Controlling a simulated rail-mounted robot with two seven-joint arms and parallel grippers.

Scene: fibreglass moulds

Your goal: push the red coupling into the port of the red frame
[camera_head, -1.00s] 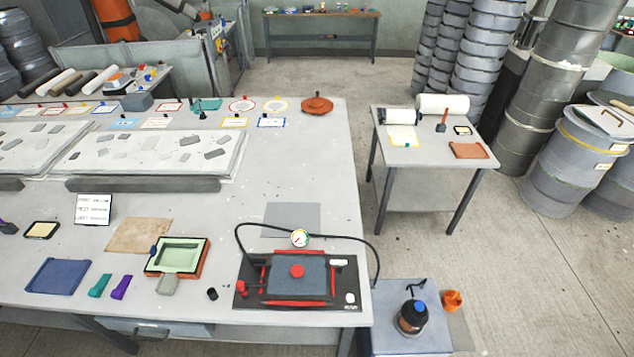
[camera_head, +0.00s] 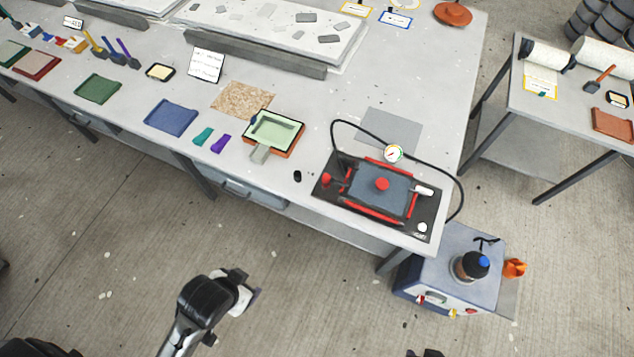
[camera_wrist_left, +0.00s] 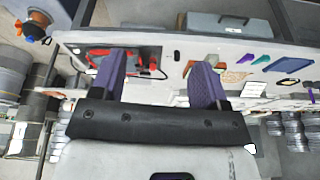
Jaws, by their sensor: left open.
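The red frame (camera_head: 358,205) lies around a grey panel on a black board at the right end of the long table. A red round piece (camera_head: 381,184) sits on the panel's middle, and another small red piece (camera_head: 326,179) stands at the board's left side. I cannot tell which is the coupling, and no port is discernible. The red frame shows small in the left wrist view (camera_wrist_left: 100,53). My left gripper (camera_head: 246,298) is open and empty over the floor in front of the table, apart from the frame; its two purple fingers are spread in the wrist view (camera_wrist_left: 157,80).
A black hose and a gauge (camera_head: 393,153) arch behind the frame. A blue-grey box (camera_head: 425,285) with a dark bottle stands beside the table's right corner. A green tray (camera_head: 272,131) and a small black cylinder (camera_head: 297,176) lie left of the board. A drawer front (camera_head: 250,192) faces the floor.

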